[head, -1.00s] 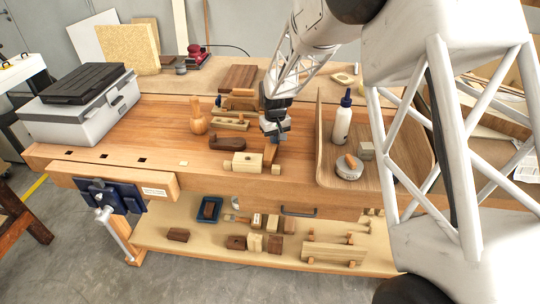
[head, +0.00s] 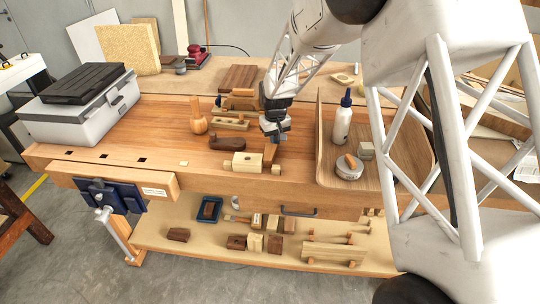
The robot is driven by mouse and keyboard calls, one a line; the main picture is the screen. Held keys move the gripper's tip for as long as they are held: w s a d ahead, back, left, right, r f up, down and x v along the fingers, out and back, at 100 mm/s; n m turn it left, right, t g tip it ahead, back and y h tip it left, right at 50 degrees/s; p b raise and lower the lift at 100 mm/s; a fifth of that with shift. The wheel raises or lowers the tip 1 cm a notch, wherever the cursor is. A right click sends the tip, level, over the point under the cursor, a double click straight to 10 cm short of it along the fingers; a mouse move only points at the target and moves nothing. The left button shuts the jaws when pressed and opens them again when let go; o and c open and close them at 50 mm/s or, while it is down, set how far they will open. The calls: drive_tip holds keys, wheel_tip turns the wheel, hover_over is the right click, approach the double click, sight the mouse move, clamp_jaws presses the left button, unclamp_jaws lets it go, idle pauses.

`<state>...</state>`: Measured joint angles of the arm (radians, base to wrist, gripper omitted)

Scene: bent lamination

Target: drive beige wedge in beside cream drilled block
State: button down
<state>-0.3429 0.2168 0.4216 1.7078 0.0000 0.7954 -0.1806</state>
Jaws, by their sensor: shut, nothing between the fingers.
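The cream drilled block (head: 247,161) lies near the front edge of the bench, with a dark hole in its face and a small brown piece at its left end. A small light-tan piece (head: 276,169) sits just right of it, possibly the beige wedge; its taper is too small to tell. My gripper (head: 273,141) is shut and empty, pointing down behind and right of the block. An orange-brown wooden piece (head: 271,153) shows just below the fingertips; whether they touch it I cannot tell.
A dark brown plane-like piece (head: 227,143) and a wooden mallet (head: 198,116) stand to the left. A tray (head: 323,140) with a white glue bottle (head: 343,122) and a round tin (head: 349,167) is on the right. The bench's front left is clear.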

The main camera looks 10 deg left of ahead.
sight(272, 147)
drive_tip(key=shift+s+a, duration=0.2)
drive_tip(key=shift+s, duration=1.2)
drive_tip(key=shift+s+a, duration=0.2)
drive_tip(key=shift+s, duration=1.15)
idle(0.8)
drive_tip(key=shift+s+f, duration=0.15)
drive_tip(key=shift+s, duration=0.1)
idle(1.4)
drive_tip(key=shift+w, duration=0.15)
idle(0.3)
drive_tip(key=shift+w+d, duration=0.1)
drive_tip(key=shift+w, duration=0.6)
drive_tip(key=shift+r, duration=0.3)
drive_tip(key=shift+r, duration=3.35)
